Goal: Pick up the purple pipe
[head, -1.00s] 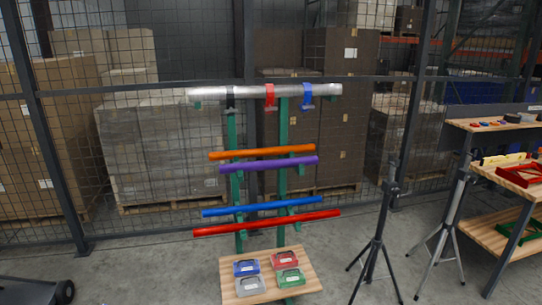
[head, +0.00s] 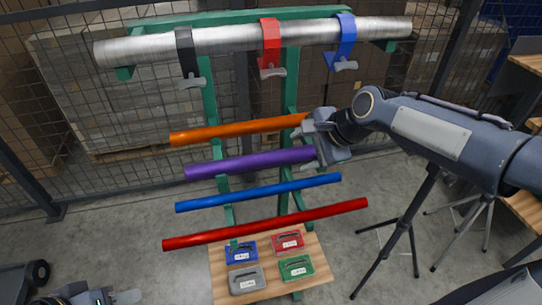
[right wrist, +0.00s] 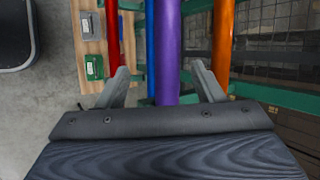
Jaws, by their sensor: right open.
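The purple pipe (head: 250,162) lies across the green rack, between the orange pipe above and the blue pipe below. My right gripper (head: 308,148) is open at the purple pipe's right end, covering that end in the head view. In the right wrist view, the purple pipe (right wrist: 168,50) runs between the open fingers (right wrist: 158,68); I cannot tell whether they touch it. Part of my left gripper (head: 112,297) shows at the bottom left, away from the rack; its opening is unclear.
The orange pipe (head: 235,130) and blue pipe (head: 255,192) are close to the purple one. A red pipe (head: 265,223) sits lower. A strapped silver duct (head: 220,39) tops the rack. Small cases stand on a wooden shelf (head: 219,285). A tripod (head: 405,225) stands right.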

